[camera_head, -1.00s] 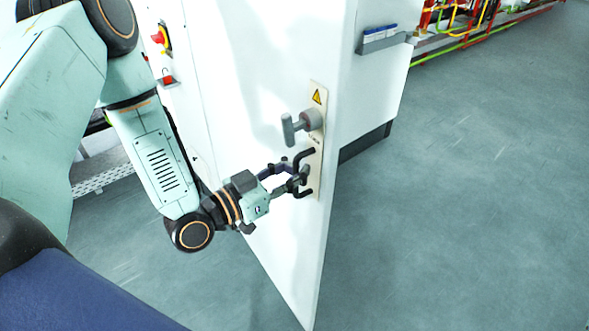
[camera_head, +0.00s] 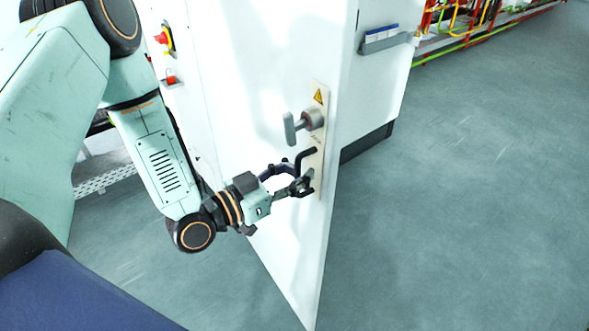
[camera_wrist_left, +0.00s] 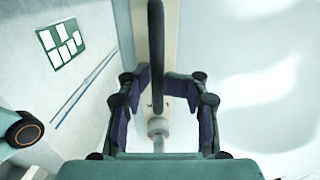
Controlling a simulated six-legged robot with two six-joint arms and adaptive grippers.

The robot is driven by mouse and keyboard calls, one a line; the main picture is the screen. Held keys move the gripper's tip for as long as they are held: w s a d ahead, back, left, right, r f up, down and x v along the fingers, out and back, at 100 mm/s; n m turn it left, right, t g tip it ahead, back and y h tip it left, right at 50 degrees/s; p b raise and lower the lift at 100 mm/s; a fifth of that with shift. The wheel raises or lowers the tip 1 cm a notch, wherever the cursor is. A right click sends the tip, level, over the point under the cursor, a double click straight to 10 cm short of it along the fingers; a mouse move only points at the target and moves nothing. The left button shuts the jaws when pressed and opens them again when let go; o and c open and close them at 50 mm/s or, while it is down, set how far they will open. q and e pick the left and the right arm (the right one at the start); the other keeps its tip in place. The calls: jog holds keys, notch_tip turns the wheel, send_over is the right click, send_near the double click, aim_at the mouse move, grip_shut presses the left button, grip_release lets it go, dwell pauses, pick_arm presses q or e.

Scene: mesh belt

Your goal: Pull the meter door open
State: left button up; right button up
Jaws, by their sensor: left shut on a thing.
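The meter door (camera_head: 270,110) is a tall white panel in the head view, standing swung out from its cabinet. A pale plate (camera_head: 319,92) near its free edge carries a yellow warning triangle. A grey T-shaped knob (camera_head: 310,119) and, below it, a black bar handle (camera_head: 303,156) are on this plate. My left gripper (camera_head: 302,186) is shut on the lower part of the handle and hides that part. In the left wrist view, the handle (camera_wrist_left: 157,45) runs between the two fingers of my left gripper (camera_wrist_left: 157,80). My right gripper is not in view.
The cabinet side (camera_head: 385,85) is behind the door, with a small grey holder (camera_head: 383,42) on it. Red and yellow pipes (camera_head: 450,20) run along the far wall. Red switches (camera_head: 163,38) are at the upper left. The grey floor (camera_head: 470,200) at the right is clear.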

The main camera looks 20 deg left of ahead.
pick_arm(q)
jog(key=shift+s+d, duration=0.1)
jog(key=shift+s, duration=0.15)
jog(key=shift+w+r, duration=0.1)
jog(key=shift+d+r, duration=0.1)
jog(key=shift+v, duration=3.8)
